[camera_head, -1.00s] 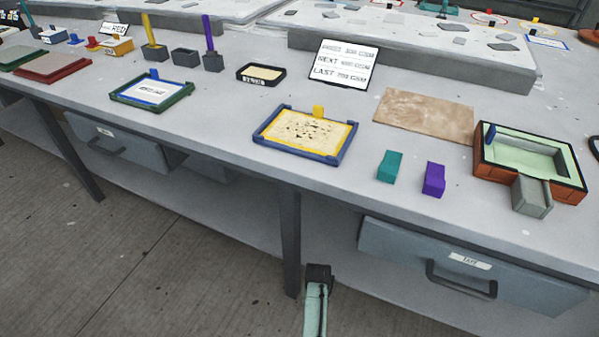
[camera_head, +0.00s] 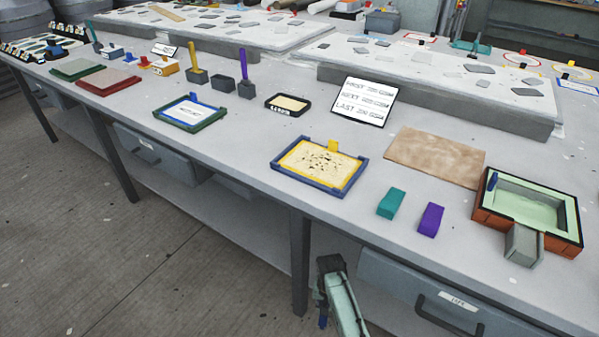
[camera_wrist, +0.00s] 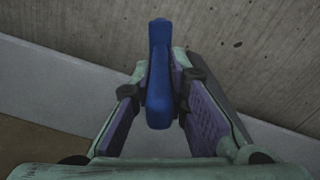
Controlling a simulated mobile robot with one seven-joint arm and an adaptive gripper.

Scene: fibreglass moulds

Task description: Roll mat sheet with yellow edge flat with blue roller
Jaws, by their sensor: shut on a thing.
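The mat sheet with yellow edge (camera_head: 316,163) lies in a blue-framed tray (camera_head: 307,184) on the bench. Its pale face is marked with dark specks, and a yellow tab (camera_head: 333,146) stands at its far edge. In the wrist view my gripper (camera_wrist: 160,85) is shut on a blue, rounded bar, which I take to be the blue roller (camera_wrist: 158,105); its far end points away from the wrist. In the head view a small blue bit (camera_head: 323,321) shows beside my arm, below the bench's front edge and apart from the tray.
Teal (camera_head: 391,202) and purple (camera_head: 431,220) blocks stand right of the tray. A brown sheet (camera_head: 436,157) and an orange-walled mint mould (camera_head: 482,213) lie farther right. A green-framed tray (camera_head: 191,113) is left, a sign (camera_head: 364,101) behind. Drawers (camera_head: 436,297) hang under the bench.

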